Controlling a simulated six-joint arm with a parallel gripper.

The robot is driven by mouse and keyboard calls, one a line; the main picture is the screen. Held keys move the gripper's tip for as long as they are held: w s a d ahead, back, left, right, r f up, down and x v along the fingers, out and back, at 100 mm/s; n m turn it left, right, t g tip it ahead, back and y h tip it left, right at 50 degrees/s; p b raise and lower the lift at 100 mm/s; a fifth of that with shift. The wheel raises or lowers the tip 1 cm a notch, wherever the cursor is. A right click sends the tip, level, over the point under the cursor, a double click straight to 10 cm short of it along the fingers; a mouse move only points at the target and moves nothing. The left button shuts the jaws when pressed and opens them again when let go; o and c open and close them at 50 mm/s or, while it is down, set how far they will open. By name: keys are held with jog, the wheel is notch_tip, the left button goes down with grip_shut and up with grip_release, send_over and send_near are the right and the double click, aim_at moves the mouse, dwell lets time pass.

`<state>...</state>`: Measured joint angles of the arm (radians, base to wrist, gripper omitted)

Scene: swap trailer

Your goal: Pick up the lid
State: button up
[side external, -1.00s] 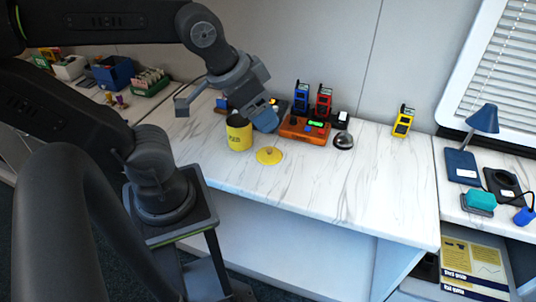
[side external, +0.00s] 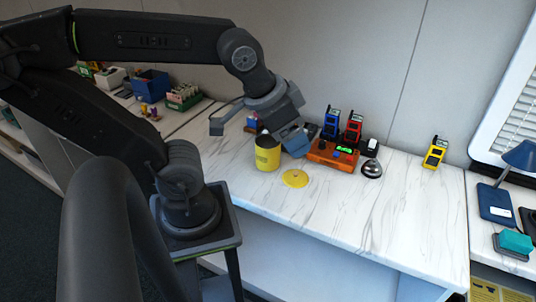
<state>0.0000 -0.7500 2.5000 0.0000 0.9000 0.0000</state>
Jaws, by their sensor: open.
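The yellow lid (side external: 295,178) is a flat round disc with a small knob, lying on the white marble counter. The yellow canister (side external: 267,155) stands upright just left of and behind the lid, with its dark open top showing. My gripper (side external: 255,137) is open, its two fingers spread wide, one to the left of the canister and one to its right. It is above the canister's rim height, and I cannot tell whether the right finger touches the canister. The lid is apart from the gripper, on the counter to the lower right.
An orange box (side external: 333,153) with a blue radio (side external: 331,122) and a red radio (side external: 352,127) stands right of the gripper. A silver bell (side external: 371,169) is beside it. A yellow radio (side external: 435,152) stands farther right. The front counter is clear.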

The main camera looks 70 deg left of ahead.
jog(key=shift+o, duration=0.3)
jog(key=o, duration=0.6)
jog(key=m+g+y, duration=0.2)
jog(key=m+g, duration=0.4)
jog(key=m, duration=1.2)
send_over(296, 172)
jog(key=d, duration=0.3)
notch_tip(296, 172, down, 20)
jog(key=f, duration=0.2)
jog(key=a+f, duration=0.1)
jog(key=f, duration=0.5)
jog(key=shift+a+f, duration=0.5)
jog(key=shift+f, duration=0.55)
jog(key=shift+a+f, duration=0.25)
jog(key=shift+f, duration=0.55)
jog(key=shift+a+f, duration=0.3)
jog(key=shift+f, duration=0.55)
